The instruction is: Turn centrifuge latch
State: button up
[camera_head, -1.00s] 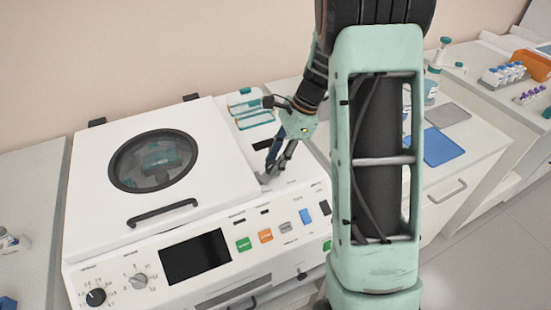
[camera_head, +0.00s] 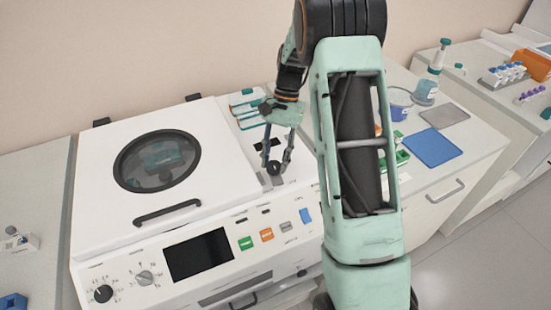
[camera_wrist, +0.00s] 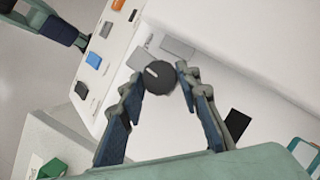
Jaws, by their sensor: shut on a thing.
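The white centrifuge (camera_head: 105,222) stands on the bench with its lid (camera_head: 200,135) closed; the lid has a round dark-rimmed window and a black handle. The latch, a round dark knob with a pale mark (camera_wrist: 157,77), is on the top panel to the right of the lid. It also shows in the head view (camera_head: 274,168). My gripper (camera_head: 276,165) reaches down over the knob, one finger on each side. In the wrist view my gripper (camera_wrist: 158,80) has its fingertips against the knob's sides, closed on it. Nothing else is held.
The front panel has a dark screen (camera_head: 200,255), two dials and coloured buttons. Teal-capped items (camera_head: 247,108) sit in the panel behind the knob. To the right are a blue mat (camera_head: 433,147), a grey mat (camera_head: 444,115) and a bottle (camera_head: 430,80).

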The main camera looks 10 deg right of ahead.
jog(key=shift+w+n+h, duration=0.1)
jog(key=shift+n+h, duration=0.3)
jog(key=shift+n, duration=0.5)
jog(key=o, duration=1.2)
jog(key=shift+c, duration=0.2)
jog(key=shift+r, duration=0.1)
jog(key=v, duration=1.1)
jog(key=shift+w+r, duration=0.3)
